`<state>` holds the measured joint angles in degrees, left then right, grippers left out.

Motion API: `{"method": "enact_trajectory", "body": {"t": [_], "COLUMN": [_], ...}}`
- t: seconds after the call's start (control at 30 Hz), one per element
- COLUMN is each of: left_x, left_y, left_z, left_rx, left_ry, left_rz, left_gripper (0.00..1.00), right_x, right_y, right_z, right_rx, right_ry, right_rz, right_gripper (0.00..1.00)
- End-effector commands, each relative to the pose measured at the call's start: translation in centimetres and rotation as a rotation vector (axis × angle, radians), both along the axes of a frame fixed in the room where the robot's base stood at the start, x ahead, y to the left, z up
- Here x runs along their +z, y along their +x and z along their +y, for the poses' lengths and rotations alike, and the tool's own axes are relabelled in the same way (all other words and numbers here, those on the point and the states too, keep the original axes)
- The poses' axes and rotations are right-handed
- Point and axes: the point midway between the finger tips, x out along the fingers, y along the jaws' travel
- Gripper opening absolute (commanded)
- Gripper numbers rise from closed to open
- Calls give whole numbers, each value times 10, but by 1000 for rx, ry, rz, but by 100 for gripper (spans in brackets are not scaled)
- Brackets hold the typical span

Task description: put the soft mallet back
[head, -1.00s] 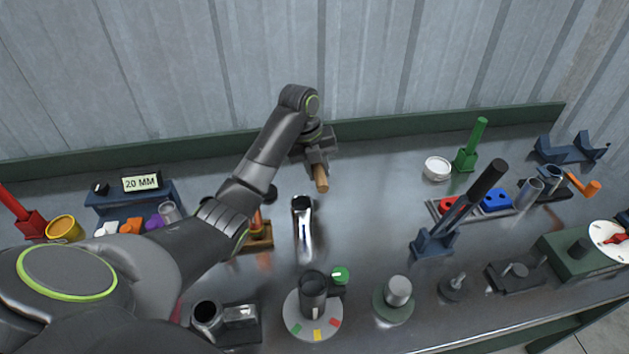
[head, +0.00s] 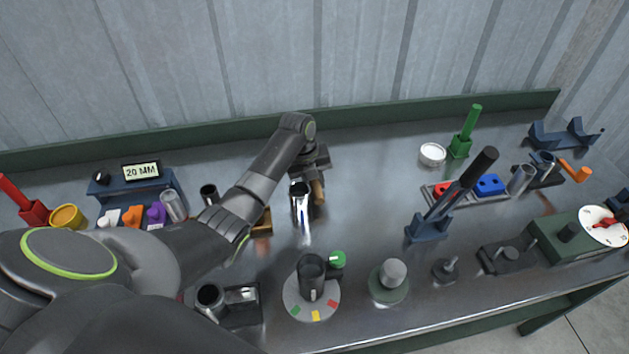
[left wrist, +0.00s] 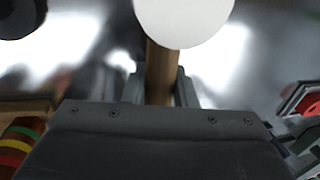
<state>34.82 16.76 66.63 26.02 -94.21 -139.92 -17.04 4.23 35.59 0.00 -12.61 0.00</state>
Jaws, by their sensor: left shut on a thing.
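The soft mallet has a pale wooden handle and a white round head. In the left wrist view its white head (left wrist: 185,15) is at the top and its handle (left wrist: 160,75) runs down between the fingers of my left gripper (left wrist: 160,92). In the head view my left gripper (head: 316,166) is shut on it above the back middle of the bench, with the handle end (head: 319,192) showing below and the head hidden. The handle end appears just right of an upright chrome tube (head: 301,208). My right gripper is not in view.
A wooden block (head: 262,222) is partly hidden behind my left forearm. A blue stand (head: 428,229) holds a black-handled tool. The bench (head: 365,185) is clear right of my gripper.

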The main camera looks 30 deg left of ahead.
Motion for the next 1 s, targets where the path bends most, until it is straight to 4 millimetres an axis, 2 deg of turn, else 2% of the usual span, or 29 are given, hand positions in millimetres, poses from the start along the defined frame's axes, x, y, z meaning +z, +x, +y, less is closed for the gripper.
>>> {"method": "enact_trajectory", "body": {"t": [0.03,0.2,0.57,0.73,1.0], "left_x": [-2,-1,4,25,83], "left_y": [0,0,0,-2,-8], "left_z": [0,0,1,5,15], "left_rx": [0,0,0,0,0], "left_ry": [0,0,0,2,2], "left_rz": [0,0,-1,-5,-5], "left_gripper": [26,47,47,47,47], "right_x": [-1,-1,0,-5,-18], "right_y": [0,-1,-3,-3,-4], "right_z": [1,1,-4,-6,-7], "right_rx": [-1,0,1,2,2], "right_ry": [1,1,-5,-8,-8], "right_rz": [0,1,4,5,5], "right_gripper": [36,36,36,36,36]}}
